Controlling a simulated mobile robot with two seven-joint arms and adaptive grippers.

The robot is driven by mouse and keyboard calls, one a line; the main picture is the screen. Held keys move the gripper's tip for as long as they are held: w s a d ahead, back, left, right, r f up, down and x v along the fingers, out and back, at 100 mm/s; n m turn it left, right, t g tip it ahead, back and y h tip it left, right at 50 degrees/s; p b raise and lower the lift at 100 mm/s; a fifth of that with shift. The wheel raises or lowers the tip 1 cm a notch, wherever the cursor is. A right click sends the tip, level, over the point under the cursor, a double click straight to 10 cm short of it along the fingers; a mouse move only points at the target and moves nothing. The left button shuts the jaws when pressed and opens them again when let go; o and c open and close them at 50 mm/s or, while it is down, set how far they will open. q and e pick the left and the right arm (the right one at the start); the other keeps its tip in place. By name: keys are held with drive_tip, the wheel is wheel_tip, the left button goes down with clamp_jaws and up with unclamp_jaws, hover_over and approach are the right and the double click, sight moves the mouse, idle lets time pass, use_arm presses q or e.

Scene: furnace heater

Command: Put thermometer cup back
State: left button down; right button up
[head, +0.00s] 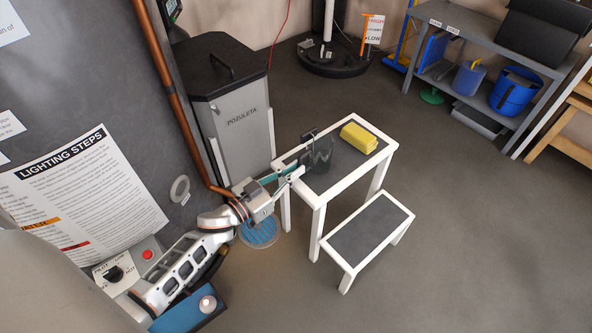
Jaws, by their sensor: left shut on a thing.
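A dark, see-through cup (322,160) is at the left part of the small white-framed table (342,184) with a dark top. I take it to be the thermometer cup; no thermometer can be made out in it. My left gripper (307,152) reaches in from the left and is shut on the cup. The dark fingers overlap the cup, so its edges are hard to separate. I cannot tell whether the cup touches the tabletop. My right gripper is not in view.
A yellow block (359,138) lies on the table, right of the cup. A low step stool (370,230) stands in front. A grey bin (236,118) with a black lid stands behind left. A shelf (470,45) with blue buckets is at upper right. Floor at right is clear.

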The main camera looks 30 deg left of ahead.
use_arm(q)
drive_tip(key=c, duration=2.1)
unclamp_jaws()
drive_tip(key=shift+c, duration=0.2)
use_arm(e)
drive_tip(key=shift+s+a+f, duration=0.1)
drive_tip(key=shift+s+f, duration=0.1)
use_arm(q)
drive_tip(key=shift+r, duration=0.1)
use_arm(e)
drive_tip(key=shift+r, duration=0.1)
use_arm(q)
drive_tip(key=shift+r, duration=0.15)
drive_tip(key=p+v, duration=0.1)
drive_tip(key=v, duration=1.1)
drive_tip(key=shift+p, duration=0.35)
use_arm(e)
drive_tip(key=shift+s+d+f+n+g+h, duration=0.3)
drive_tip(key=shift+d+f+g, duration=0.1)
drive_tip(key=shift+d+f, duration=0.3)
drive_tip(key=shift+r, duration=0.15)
